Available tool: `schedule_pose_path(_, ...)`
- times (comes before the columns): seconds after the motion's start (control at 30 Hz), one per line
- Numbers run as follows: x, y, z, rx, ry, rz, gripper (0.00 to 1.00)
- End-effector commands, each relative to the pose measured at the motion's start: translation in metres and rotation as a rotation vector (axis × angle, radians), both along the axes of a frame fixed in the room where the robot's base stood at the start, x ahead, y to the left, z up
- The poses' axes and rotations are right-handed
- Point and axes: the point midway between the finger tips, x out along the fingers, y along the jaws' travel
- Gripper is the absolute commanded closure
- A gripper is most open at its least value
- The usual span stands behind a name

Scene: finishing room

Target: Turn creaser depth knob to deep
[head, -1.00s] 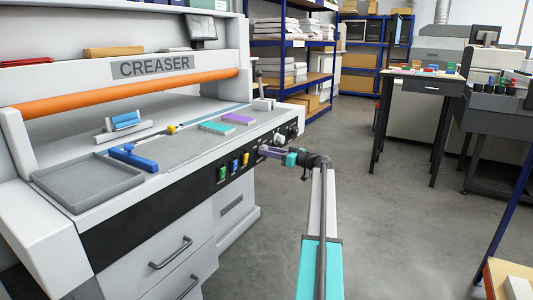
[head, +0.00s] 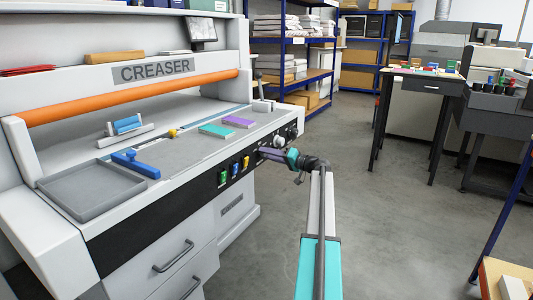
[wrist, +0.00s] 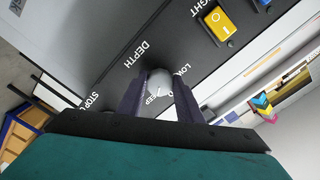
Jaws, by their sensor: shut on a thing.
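The depth knob (wrist: 160,80) is a pale grey knob on the creaser's black front panel, under the printed word DEPTH in the wrist view. Printed words at its sides are partly covered; LO and EEP can be read. My gripper (wrist: 159,88) is shut on the knob, with one dark purple finger on each side. A small mark shows on the knob's face, but its exact setting is hard to read.
Green, blue and yellow switches (head: 235,169) sit left of my gripper; the yellow switch (wrist: 221,22) also shows in the wrist view. Other round knobs (head: 291,129) are close on the right. A grey tray (head: 92,208) lies on the creaser top.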

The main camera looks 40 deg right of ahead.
Motion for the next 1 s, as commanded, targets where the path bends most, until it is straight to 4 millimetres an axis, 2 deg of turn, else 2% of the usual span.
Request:
schedule_pose_path(0.3, 0.0002, 0.0001, 0.0019, 0.11, 0.026, 0.0, 0.9)
schedule_pose_path(0.73, 0.0005, -0.0001, 0.0013, 0.122, 0.027, -0.002, 0.9)
schedule_pose_path(0.77, 0.0005, -0.0001, 0.0013, 0.122, 0.027, -0.002, 0.64)
schedule_pose_path(0.83, 0.0007, 0.0, 0.0011, 0.121, 0.028, -0.001, 0.53)
schedule_pose_path(0.87, 0.0007, 0.0002, 0.0011, 0.121, 0.028, -0.001, 0.5)
schedule_pose_path(1.0, 0.0009, 0.0006, 0.0008, 0.12, 0.028, 0.0, 0.5)
